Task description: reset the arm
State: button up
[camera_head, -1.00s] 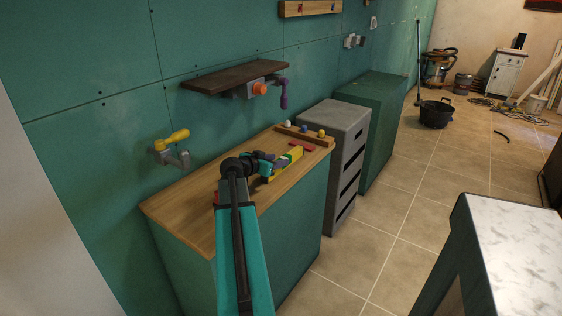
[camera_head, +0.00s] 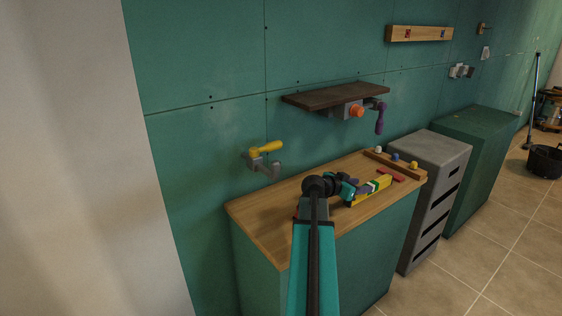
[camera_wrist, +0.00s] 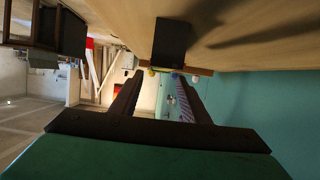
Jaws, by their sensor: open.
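My arm reaches over a wooden-topped cabinet (camera_head: 270,215). In the head view my gripper (camera_head: 352,187) is small, low over the worktop and beside a yellow piece (camera_head: 372,191) with pale and dark markings. I cannot tell whether they touch. In the wrist view my gripper (camera_wrist: 160,100) has two dark fingers spread apart, with a gap between them. No held object can be made out there. The wooden surface fills the top of that view, with a dark block (camera_wrist: 172,42) against it.
A rack with small coloured knobs (camera_head: 396,159) and a red piece (camera_head: 391,174) are at the worktop's far end. A yellow-handled valve (camera_head: 264,150), a dark shelf (camera_head: 335,96) and a purple handle (camera_head: 380,119) are on the green wall. A grey drawer unit (camera_head: 430,150) stands beside the cabinet.

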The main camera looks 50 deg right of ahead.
jog(key=shift+r, duration=0.15)
notch_tip(320, 180, up, 9)
jog(key=p, duration=0.9)
jog(key=shift+r, duration=0.1)
jog(key=shift+r+p, duration=0.35)
jog(key=shift+p, duration=0.25)
